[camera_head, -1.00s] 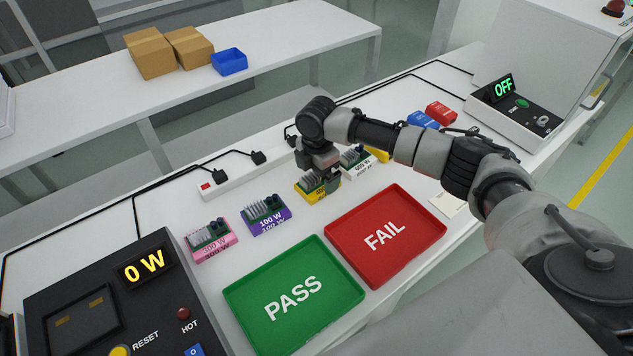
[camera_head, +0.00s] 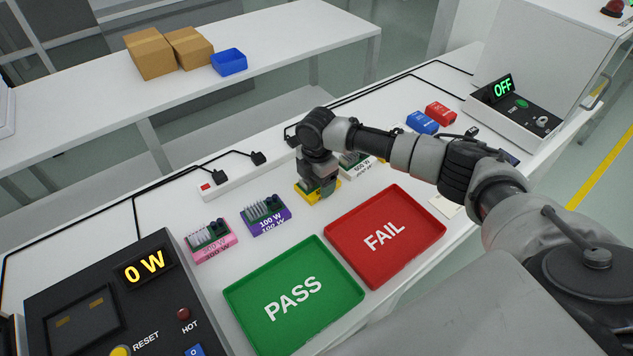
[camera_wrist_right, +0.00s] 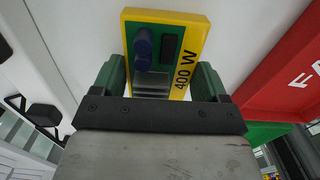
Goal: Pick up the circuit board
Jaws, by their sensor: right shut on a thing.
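A circuit board in a yellow 400 W carrier (camera_head: 304,190) is on the white table, mostly hidden under my right gripper (camera_head: 319,190). In the right wrist view the yellow carrier (camera_wrist_right: 198,40) shows its green board, dark round parts and a grey finned block. My right gripper (camera_wrist_right: 158,85) is shut on this board, a finger at each side. Other boards stand in a row: a pink one (camera_head: 211,243), a purple 100 W one (camera_head: 268,217) and a white one (camera_head: 357,165), partly hidden by my arm. My left gripper is out of view.
A green PASS tray (camera_head: 340,282) and a red FAIL tray (camera_head: 420,215) lie in front of the boards. A white power strip (camera_head: 225,180) is behind. A dark tester (camera_head: 85,275) reading 0 W stands at left; a machine (camera_head: 515,115) showing OFF is at right.

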